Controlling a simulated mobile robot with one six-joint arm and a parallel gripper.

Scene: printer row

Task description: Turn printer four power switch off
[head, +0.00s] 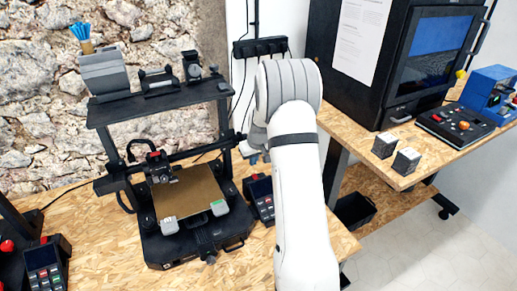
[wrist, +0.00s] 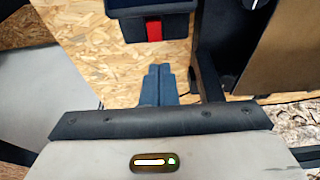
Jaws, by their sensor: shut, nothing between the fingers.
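A dark control box (head: 260,197) stands to the right of a black printer (head: 185,205) with a tan bed. In the wrist view the box (wrist: 128,28) is at the top, and a red switch (wrist: 154,30) is on its side facing my gripper. My gripper (wrist: 159,70) is shut and empty. Its blue-grey fingertips are below the switch in the picture, with a gap of wood table between them. In the head view my arm hides most of the gripper. No printer number is readable, and I cannot tell the switch's position.
A dark printer upright (wrist: 207,60) stands close to the right of my fingers in the wrist view. A power strip (head: 260,47) hangs on the wall behind. Another control box (head: 43,264) is at the left. A second table (head: 420,155) holds a large black printer (head: 385,100).

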